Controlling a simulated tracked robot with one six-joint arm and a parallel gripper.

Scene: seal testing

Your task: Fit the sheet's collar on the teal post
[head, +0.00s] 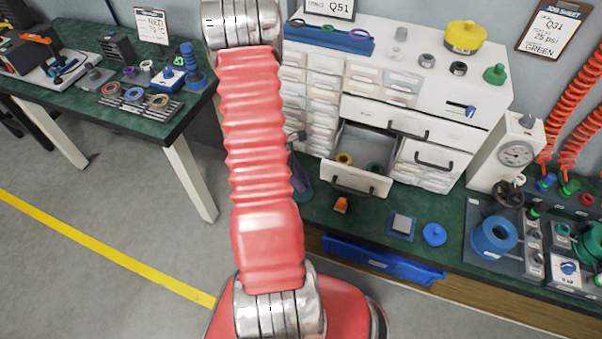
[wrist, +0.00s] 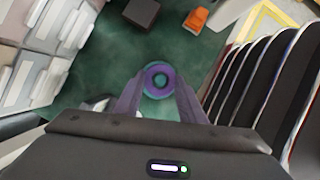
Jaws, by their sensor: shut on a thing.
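In the wrist view my gripper (wrist: 158,84) is shut on a purple collar (wrist: 148,90), one finger on each side of it.
A white drawer cabinet (head: 440,88) has an open drawer (head: 357,181) with yellow and green rings. An orange block (head: 341,205), a grey-topped pad (head: 401,225) and a blue lidded piece (head: 434,234) lie on the green bench. The wrist view shows dark upright slats at right.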

